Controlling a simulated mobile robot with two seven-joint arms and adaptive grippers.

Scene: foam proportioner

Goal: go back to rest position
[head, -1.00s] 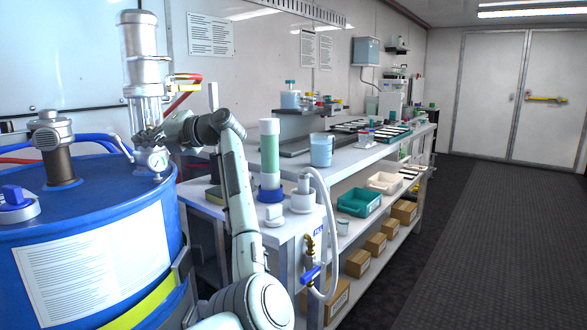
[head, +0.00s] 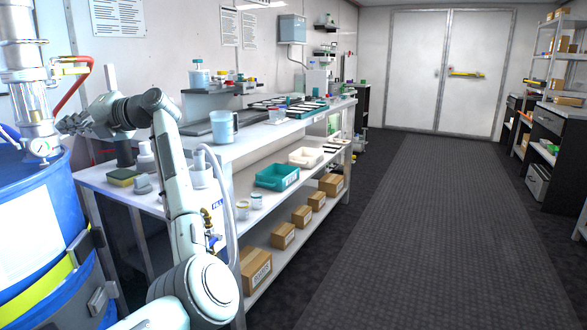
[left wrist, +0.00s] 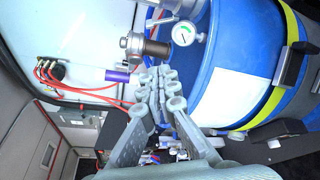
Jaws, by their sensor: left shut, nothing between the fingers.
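My left gripper (head: 72,124) is at the left of the head view, close to the pressure gauge (head: 41,148) on the proportioner (head: 33,90) above the blue drum (head: 40,200). In the left wrist view my left gripper (left wrist: 160,85) has its fingers together with nothing between them. That view shows the blue drum (left wrist: 270,40) and the gauge (left wrist: 184,34) beyond the fingertips. Whether the fingers touch anything is hard to tell; they appear apart from the gauge. My right gripper is not in view.
A workbench (head: 262,137) runs along the wall with a blue jug (head: 223,127), a teal bin (head: 277,177), a white bin (head: 306,157) and several boxes. The dark floor aisle (head: 400,220) is clear. Shelves (head: 560,110) stand at the right.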

